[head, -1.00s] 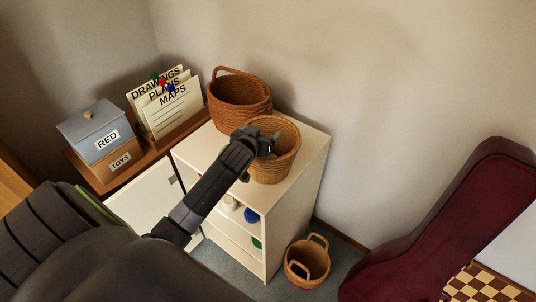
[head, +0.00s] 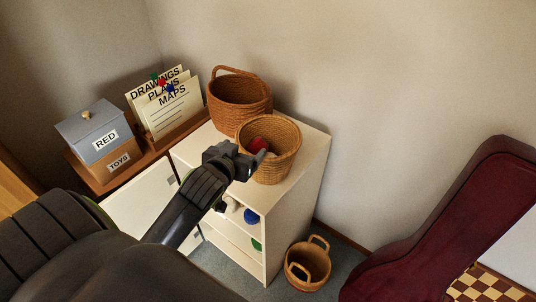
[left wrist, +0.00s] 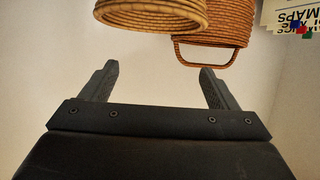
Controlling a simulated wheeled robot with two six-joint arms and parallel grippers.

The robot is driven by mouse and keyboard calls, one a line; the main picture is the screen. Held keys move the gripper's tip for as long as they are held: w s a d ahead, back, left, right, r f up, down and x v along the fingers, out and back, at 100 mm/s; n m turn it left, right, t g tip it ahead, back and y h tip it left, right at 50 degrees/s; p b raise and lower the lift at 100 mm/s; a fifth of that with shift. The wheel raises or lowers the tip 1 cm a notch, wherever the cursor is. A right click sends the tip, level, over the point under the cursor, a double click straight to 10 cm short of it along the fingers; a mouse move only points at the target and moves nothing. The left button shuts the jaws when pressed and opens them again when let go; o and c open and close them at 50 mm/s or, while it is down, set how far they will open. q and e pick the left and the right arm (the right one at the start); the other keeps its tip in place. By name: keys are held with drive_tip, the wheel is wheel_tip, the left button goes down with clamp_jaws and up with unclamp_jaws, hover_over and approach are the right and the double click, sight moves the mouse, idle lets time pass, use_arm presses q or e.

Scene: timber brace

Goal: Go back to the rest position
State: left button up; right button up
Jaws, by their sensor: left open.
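My left gripper (head: 245,162) is open and empty in the head view, just left of the front wicker basket (head: 283,170) on top of the white cabinet. In the left wrist view its two fingers (left wrist: 160,88) are spread apart with nothing between them. The rim of a basket (left wrist: 155,17) shows beyond the fingers. A red thing (head: 257,145) and something pale lie inside the front basket. My right gripper is in neither view.
A darker handled basket (head: 238,88) stands behind on the white cabinet (head: 310,155). Left are labelled boxes (head: 92,140) and file folders (head: 168,105). The cabinet door (head: 140,205) stands open; shelves hold coloured things. A small basket (head: 307,265) and a dark red case (head: 440,225) stand right.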

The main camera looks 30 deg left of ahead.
use_arm(q)
drive_tip(key=shift+s, duration=0.15)
idle(0.3)
drive_tip(key=s+d+f+m+g, duration=0.1)
drive_tip(key=s+f+g, duration=0.2)
drive_tip(key=s+f, duration=0.35)
drive_tip(key=s+d+f+g+h, duration=0.1)
drive_tip(key=s+d+f+g, duration=0.15)
drive_tip(key=s, duration=0.65)
drive_tip(key=s+d+f+m+g, duration=0.1)
drive_tip(key=s+f+g, duration=0.35)
drive_tip(key=s, duration=0.35)
wheel_tip(320, 180, down, 26)
drive_tip(key=a+b, duration=0.1)
drive_tip(key=a, duration=0.1)
drive_tip(key=s+d+f+g+h+b, duration=0.1)
drive_tip(key=s+f, duration=1.3)
drive_tip(key=f, duration=0.2)
drive_tip(key=shift+d+g, duration=0.15)
drive_tip(key=shift+g, duration=0.25)
